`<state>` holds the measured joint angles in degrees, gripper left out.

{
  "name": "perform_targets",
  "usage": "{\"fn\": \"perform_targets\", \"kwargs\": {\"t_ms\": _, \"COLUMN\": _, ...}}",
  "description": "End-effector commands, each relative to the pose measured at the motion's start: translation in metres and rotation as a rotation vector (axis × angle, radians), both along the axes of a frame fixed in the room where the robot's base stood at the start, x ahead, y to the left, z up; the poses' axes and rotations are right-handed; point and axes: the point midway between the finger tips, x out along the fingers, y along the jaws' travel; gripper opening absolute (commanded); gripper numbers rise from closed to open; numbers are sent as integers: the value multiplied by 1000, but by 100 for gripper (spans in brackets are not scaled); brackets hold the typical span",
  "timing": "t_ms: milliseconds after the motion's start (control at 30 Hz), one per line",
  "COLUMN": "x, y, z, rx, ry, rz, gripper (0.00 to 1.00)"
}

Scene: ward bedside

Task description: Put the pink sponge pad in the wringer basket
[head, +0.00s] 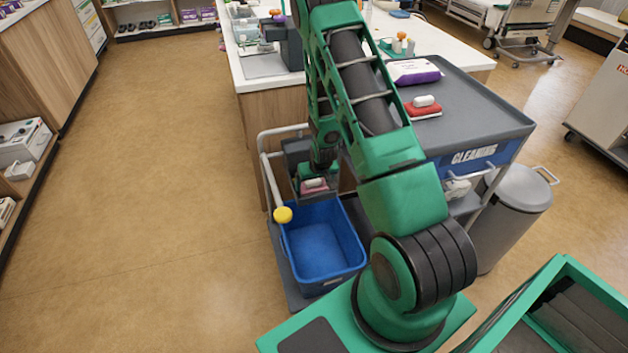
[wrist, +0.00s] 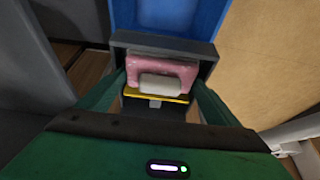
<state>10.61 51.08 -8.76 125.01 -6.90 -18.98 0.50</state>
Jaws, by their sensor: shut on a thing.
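The pink sponge pad (head: 313,187) has a white grip block on top and also shows in the wrist view (wrist: 160,70). My gripper (wrist: 158,88) is shut on it, one green finger at each side. In the head view my gripper (head: 318,172) points down at the dark grey wringer basket (head: 296,152), at the back end of the blue bucket. In the wrist view the basket's grey rim (wrist: 205,48) runs just beyond the pad. The pad is over or within the basket mouth; I cannot tell how deep, or whether it touches.
The blue bucket (head: 322,245) is open and looks empty. A white handle with a yellow knob (head: 283,214) stands at its left. The cleaning cart (head: 470,105) holds a red pad (head: 423,110) and a purple-white pack (head: 414,72). A grey bin (head: 512,215) stands right; floor at left is clear.

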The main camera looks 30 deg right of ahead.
Motion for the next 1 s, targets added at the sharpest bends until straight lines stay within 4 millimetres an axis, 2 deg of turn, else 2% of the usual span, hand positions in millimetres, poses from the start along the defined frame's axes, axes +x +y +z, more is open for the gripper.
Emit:
{"fn": "perform_targets", "kwargs": {"t_ms": 367, "x": 0, "y": 0, "z": -3, "rx": 0, "ry": -1, "rz": 0, "gripper": 67}}
{"fn": "perform_targets", "kwargs": {"t_ms": 400, "x": 0, "y": 0, "z": -3, "rx": 0, "ry": 0, "rz": 0, "gripper": 88}}
{"fn": "perform_targets", "kwargs": {"t_ms": 467, "x": 0, "y": 0, "z": -3, "rx": 0, "ry": 0, "rz": 1, "gripper": 100}}
{"fn": "perform_targets", "kwargs": {"t_ms": 733, "x": 0, "y": 0, "z": -1, "rx": -1, "ry": -1, "rz": 1, "gripper": 100}}
{"fn": "perform_targets", "kwargs": {"t_ms": 1000, "x": 2, "y": 0, "z": 18, "rx": -2, "ry": -5, "rz": 1, "gripper": 100}}
